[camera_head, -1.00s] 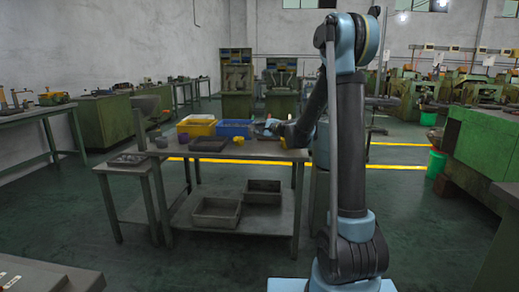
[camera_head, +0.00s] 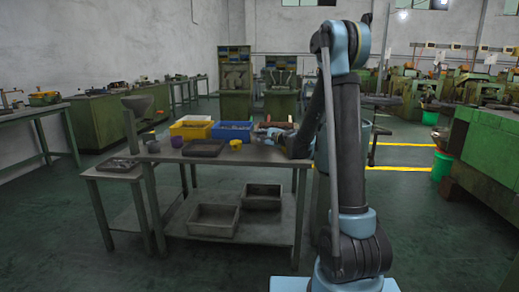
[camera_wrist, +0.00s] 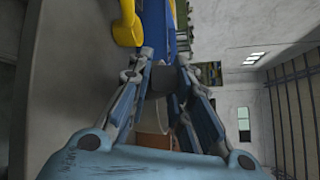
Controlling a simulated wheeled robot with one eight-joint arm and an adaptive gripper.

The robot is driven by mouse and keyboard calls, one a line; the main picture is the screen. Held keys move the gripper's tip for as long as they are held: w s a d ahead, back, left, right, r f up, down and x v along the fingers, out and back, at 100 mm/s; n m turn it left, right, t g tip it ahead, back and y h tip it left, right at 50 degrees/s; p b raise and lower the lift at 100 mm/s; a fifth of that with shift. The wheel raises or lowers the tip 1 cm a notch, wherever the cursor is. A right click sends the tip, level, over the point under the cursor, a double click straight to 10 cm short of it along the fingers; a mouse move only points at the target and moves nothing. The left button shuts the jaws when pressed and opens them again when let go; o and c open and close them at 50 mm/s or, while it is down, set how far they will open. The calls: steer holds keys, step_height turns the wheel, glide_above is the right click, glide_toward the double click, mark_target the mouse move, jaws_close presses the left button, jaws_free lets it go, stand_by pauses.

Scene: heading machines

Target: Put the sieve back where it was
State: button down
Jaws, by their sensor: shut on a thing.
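My gripper (camera_head: 270,137) is low over the right part of the grey worktable (camera_head: 215,156). In the wrist view its blue fingers (camera_wrist: 165,85) are closed around a small dark grey piece with a brown surface (camera_wrist: 153,117) behind it. I take this to be the sieve; its full outline is hidden by the fingers. In the head view a brown edge (camera_head: 281,125) shows beside the gripper, partly covered by the arm. I cannot tell whether it touches the table.
A yellow bin (camera_head: 190,131), a blue bin (camera_head: 231,131), a dark tray (camera_head: 203,148) and a yellow cup (camera_head: 235,144) stand on the table. Two grey bins (camera_head: 214,220) (camera_head: 262,197) sit on the lower shelf.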

steer(key=shift+s+a+f, duration=0.1)
steer(key=shift+a+f, duration=0.05)
steer(key=shift+f, duration=2.4)
steer(key=c, duration=1.5)
jaws_free()
steer(key=shift+o, duration=0.2)
